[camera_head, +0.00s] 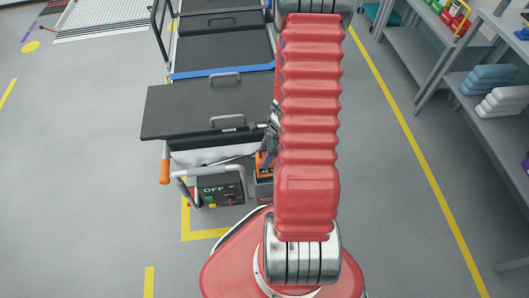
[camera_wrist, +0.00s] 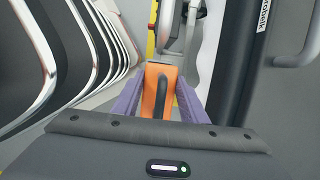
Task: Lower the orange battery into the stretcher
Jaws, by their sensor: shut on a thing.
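The stretcher (camera_head: 205,113) has black pads, a blue strap and an orange-tipped handle, and lies ahead, left of my arm in the head view. A dark pad edge with white lettering (camera_wrist: 240,60) runs along the right of the wrist view. The orange battery (camera_head: 263,163) shows at the stretcher's near end, partly behind my arm. In the wrist view the battery (camera_wrist: 152,92) sits between the two purple fingers of my gripper (camera_wrist: 165,88), which is shut on it at its dark handle. The battery's lower end and any slot under it are hidden.
A control box marked OFF (camera_head: 217,192) with coloured buttons sits at the stretcher's near end, beside a light curved rail. Curved dark panels with silver edges (camera_wrist: 75,45) fill the wrist view's left. Grey shelves (camera_head: 470,105) stand at right.

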